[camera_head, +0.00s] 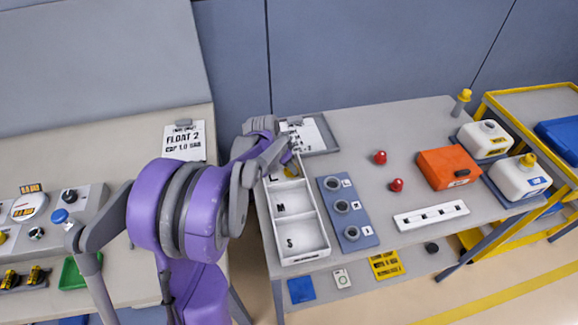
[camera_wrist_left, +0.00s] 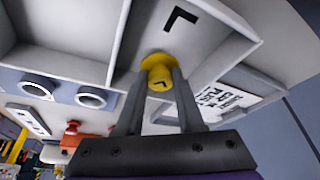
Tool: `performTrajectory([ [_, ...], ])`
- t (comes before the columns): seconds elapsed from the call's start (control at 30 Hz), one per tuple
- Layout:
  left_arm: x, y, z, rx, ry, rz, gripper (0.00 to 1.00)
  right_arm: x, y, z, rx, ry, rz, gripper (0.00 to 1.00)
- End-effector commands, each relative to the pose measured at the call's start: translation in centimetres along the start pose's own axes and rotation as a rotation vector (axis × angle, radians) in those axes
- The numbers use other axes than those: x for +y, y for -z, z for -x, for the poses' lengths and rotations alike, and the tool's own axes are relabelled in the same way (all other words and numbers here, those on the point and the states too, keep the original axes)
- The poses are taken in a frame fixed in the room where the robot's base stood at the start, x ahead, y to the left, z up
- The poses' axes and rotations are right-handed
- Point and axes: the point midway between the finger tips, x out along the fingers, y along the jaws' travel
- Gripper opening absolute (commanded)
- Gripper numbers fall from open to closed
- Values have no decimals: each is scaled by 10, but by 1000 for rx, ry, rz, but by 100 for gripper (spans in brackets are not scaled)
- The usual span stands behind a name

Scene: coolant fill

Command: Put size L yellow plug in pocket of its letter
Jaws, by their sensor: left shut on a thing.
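The yellow plug (camera_wrist_left: 157,71), marked L on its end, is held between the fingers of my left gripper (camera_wrist_left: 158,88). In the head view the plug (camera_head: 291,171) shows only partly beside the left gripper (camera_head: 284,160). It is at the L pocket of the white tray (camera_head: 325,228), close to the printed L (camera_wrist_left: 180,18). I cannot tell whether it touches the pocket floor. The M and S pockets, nearer the front, are empty. My arm covers part of the L pocket in the head view. My right gripper is not in view.
A blue block (camera_head: 356,243) with several grey ring ports stands right of the tray. A clipboard (camera_head: 318,133) lies behind it. Red knobs (camera_head: 396,185), an orange box (camera_head: 447,168) and white jugs (camera_head: 519,178) are further right. The left bench (camera_head: 125,128) carries a control panel.

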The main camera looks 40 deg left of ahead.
Motion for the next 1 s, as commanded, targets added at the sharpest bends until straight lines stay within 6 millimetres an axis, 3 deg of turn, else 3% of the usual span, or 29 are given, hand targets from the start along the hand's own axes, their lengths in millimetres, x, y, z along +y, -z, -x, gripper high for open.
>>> performTrajectory([
  [0.33,0,-2,-4,-1,0,0,0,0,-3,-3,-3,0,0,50],
  [0.37,0,-2,-4,0,0,0,40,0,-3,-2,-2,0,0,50],
  [0.5,0,-1,-3,0,0,0,66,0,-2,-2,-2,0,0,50],
  [0.8,0,1,0,1,0,0,67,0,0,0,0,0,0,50],
  [1.0,0,1,27,1,1,2,67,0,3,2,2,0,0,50],
])
